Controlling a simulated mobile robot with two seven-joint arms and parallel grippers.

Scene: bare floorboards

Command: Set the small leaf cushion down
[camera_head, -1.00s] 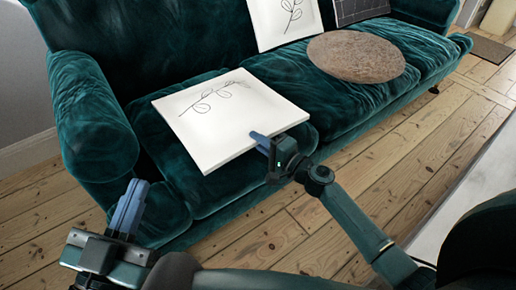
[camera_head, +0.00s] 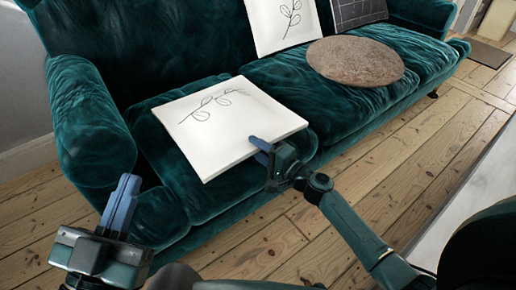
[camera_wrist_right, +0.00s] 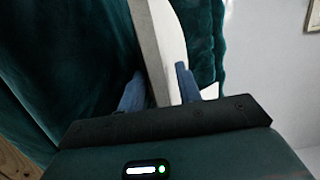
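The small leaf cushion (camera_head: 215,145) is a white square pad with a dark leaf sprig drawn on it. It lies nearly flat over the left part of the green sofa seat; I cannot tell whether its whole underside touches the seat. My right gripper (camera_head: 260,146) is shut on its near right edge. In the right wrist view, the cushion (camera_wrist_right: 160,50) stands between the two blue fingers (camera_wrist_right: 160,92). My left gripper (camera_head: 122,203) is empty, in front of the sofa's left arm, with its blue fingers together.
The green velvet sofa (camera_head: 340,110) spans the view. A round brown cushion (camera_head: 355,62) lies on its seat to the right. Another white leaf cushion (camera_head: 280,28) and a dark grid-patterned cushion (camera_head: 358,10) lean on the backrest. Bare floorboards (camera_head: 410,150) lie in front.

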